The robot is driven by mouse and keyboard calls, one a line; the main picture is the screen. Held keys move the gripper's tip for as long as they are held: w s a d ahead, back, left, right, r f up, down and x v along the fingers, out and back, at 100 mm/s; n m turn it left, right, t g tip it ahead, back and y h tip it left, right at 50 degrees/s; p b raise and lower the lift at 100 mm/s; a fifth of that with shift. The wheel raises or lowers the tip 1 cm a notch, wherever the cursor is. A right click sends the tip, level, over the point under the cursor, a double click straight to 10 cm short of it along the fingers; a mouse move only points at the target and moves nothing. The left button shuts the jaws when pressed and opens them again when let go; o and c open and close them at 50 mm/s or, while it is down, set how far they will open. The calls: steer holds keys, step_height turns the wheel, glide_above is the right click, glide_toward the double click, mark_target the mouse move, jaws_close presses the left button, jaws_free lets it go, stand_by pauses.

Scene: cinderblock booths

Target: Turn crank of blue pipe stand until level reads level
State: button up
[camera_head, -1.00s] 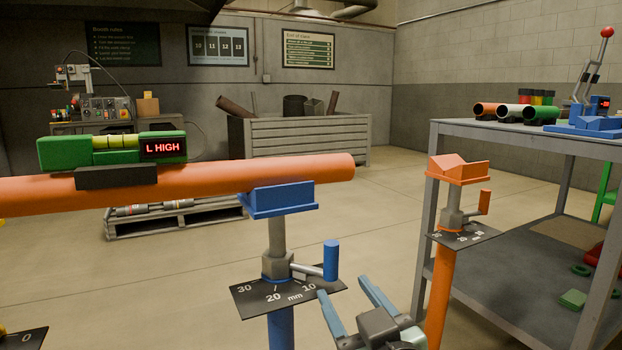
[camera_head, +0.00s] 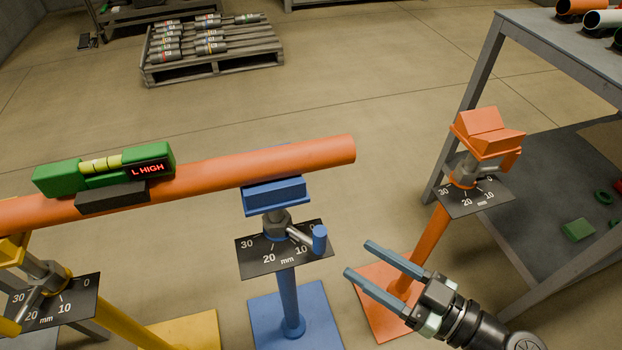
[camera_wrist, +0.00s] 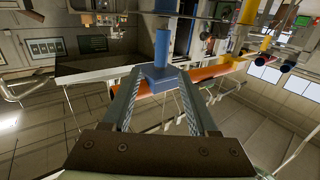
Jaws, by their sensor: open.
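The blue pipe stand (camera_head: 287,290) stands near the middle of the head view, its cradle under the right end of a sloping orange pipe (camera_head: 255,170). Its crank (camera_head: 319,238) has an upright blue handle at the right of a black mm dial plate (camera_head: 258,258). A green level (camera_head: 150,160) sits on the pipe and reads L HIGH in red. My gripper (camera_head: 359,258) is open and empty, right of the crank and apart from it, fingers pointing left. In the wrist view, blue parts (camera_wrist: 160,78) appear around and beyond the fingertips; which part is which is unclear.
A yellow stand (camera_head: 62,285) is under the pipe's left side. An orange stand (camera_head: 430,250) with its own crank rises close behind my gripper. A grey shelf table (camera_head: 535,40) stands at right. A pallet (camera_head: 215,65) of cylinders lies far back; open floor is between.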

mark_target(306, 236)
steer(key=x, duration=1.2)
steer(key=shift+a+r, duration=0.3)
steer(key=shift+a, duration=0.1)
jaws_close()
stand_by(0.9)
